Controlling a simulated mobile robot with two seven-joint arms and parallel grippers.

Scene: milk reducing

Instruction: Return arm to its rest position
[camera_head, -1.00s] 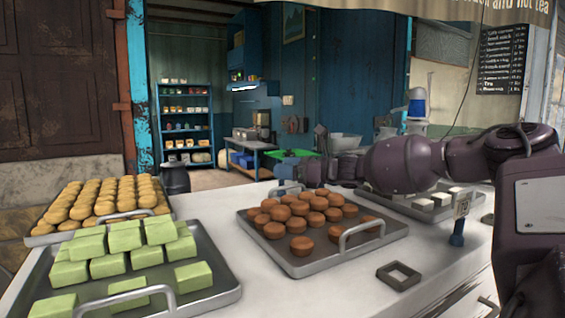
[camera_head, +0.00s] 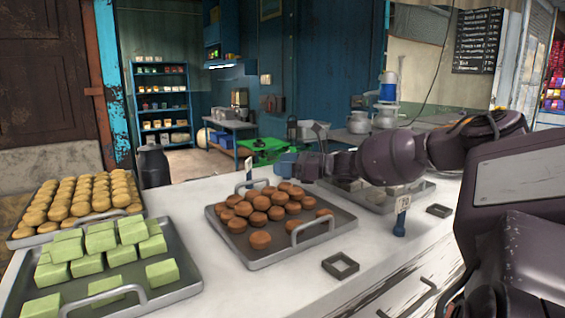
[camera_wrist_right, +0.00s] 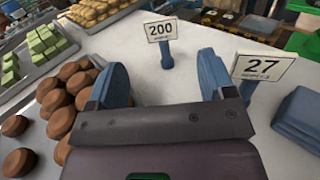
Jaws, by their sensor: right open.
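My right arm enters the head view from the right and reaches left over the counter. Its right gripper (camera_head: 288,163) is above the far side of the tray of brown round cakes (camera_head: 283,239). In the right wrist view the gripper (camera_wrist_right: 162,80) has its two blue fingers spread apart with nothing between them. A sign reading 200 (camera_wrist_right: 160,32) stands beyond the fingertips, and a sign reading 27 (camera_wrist_right: 263,68) stands just right of the right finger. My left gripper is not in view.
The white counter (camera_head: 290,290) holds a tray of green blocks (camera_head: 185,292), a tray of yellow buns (camera_head: 25,240) and a tray of pale blocks (camera_head: 412,194) partly behind my arm. Square frames (camera_head: 340,266) lie near the front. Brown cakes (camera_wrist_right: 62,122) are close left of the gripper in the wrist view.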

